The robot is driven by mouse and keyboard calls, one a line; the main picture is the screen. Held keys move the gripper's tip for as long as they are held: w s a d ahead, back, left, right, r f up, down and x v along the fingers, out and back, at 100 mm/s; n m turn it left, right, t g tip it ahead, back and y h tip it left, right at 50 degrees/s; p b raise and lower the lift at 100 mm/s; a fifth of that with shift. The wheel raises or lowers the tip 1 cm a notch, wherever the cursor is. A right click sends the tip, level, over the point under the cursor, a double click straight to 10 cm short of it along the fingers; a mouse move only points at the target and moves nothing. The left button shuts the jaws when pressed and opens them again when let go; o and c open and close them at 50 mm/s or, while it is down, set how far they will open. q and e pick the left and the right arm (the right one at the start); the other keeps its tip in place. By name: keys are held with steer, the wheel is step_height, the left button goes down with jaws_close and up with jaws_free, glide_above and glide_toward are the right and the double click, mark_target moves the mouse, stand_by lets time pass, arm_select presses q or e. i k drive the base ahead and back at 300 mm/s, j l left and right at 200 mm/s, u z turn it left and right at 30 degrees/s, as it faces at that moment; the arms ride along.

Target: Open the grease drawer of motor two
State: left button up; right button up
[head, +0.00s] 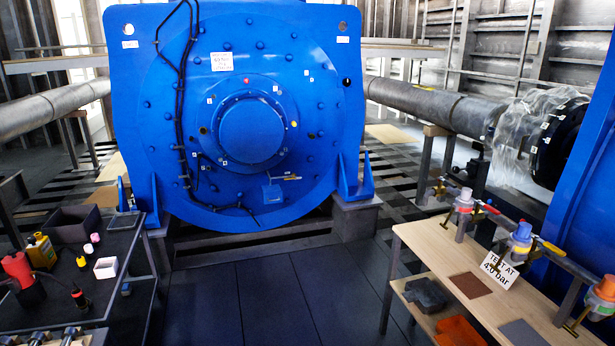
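A large blue motor (180,90) stands ahead in the head view, with a round hub (250,132) at its centre. A small blue box (271,194) sits low on its face, right of centre, with a thin brass-coloured piece (290,178) beside its top. It may be the grease drawer; it is too small to tell whether it is open. A white placard (221,62) on the motor is too small to read, so I cannot tell the motor's number. Neither of my grippers is in view.
A dark table (128,258) with bottles and a white box (106,267) stands at left. A wooden bench (420,240) with valves and a "TEST AT 4.0 bar" sign (494,271) stands at right. Another blue housing (590,200) edges in at right. The dark floor (270,300) between is clear.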

mark_target(275, 197)
steer(key=i+j+u, duration=0.2)
steer(key=i+u, duration=0.15)
steer(key=i, duration=0.75)
steer(key=i+l+u, duration=0.1)
steer(key=i+u, duration=0.25)
steer(key=i, duration=0.8)
